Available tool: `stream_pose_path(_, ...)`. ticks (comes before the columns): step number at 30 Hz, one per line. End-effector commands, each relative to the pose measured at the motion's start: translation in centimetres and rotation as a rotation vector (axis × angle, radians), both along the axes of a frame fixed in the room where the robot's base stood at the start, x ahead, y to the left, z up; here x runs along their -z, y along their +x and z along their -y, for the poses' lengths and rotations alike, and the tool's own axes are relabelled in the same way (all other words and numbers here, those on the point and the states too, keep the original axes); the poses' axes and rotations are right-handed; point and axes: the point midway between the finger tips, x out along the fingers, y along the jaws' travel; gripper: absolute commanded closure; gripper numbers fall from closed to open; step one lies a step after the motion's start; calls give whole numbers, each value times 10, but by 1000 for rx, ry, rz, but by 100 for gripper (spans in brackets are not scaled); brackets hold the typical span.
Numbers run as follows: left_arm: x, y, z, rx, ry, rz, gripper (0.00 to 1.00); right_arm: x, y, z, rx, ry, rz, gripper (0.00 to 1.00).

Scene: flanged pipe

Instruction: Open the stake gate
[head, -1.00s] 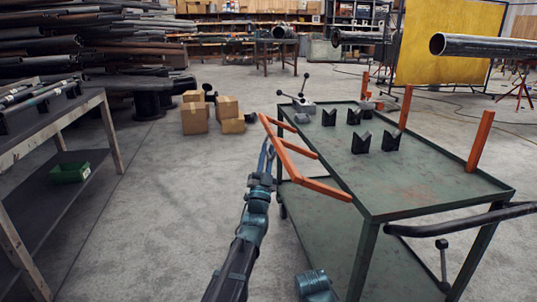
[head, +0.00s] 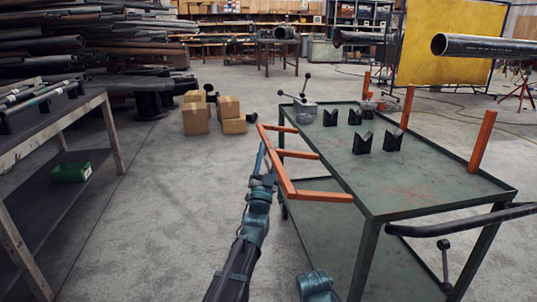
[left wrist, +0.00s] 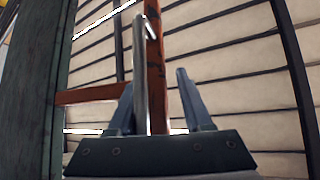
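The stake gate (head: 277,165) is an orange frame along the left long side of the green cart (head: 375,192). It leans outward from the cart top, with its rails reaching from the cart edge to an outer bar. My left gripper (head: 263,160) is at the middle of that outer bar. In the left wrist view, the fingers (left wrist: 160,105) stand apart, with the gate's orange bar (left wrist: 155,70) and a thin grey rod (left wrist: 140,70) showing between them. I cannot tell whether a finger touches the bar. My right gripper is not in view.
Black V-blocks (head: 362,142) and a clamp with ball-ended levers (head: 303,100) stand on the cart. Orange stakes (head: 482,140) rise on its far side. A workbench (head: 55,130) stands at left. Cardboard boxes (head: 195,118) sit on the floor; open floor lies between.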

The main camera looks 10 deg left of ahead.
Motion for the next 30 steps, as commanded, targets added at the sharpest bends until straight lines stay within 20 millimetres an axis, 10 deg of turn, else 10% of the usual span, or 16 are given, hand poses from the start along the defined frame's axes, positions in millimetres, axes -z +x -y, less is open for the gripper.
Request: stream_pose_path(30,90,-108,-10,-3,-3,2,55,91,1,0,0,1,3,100)
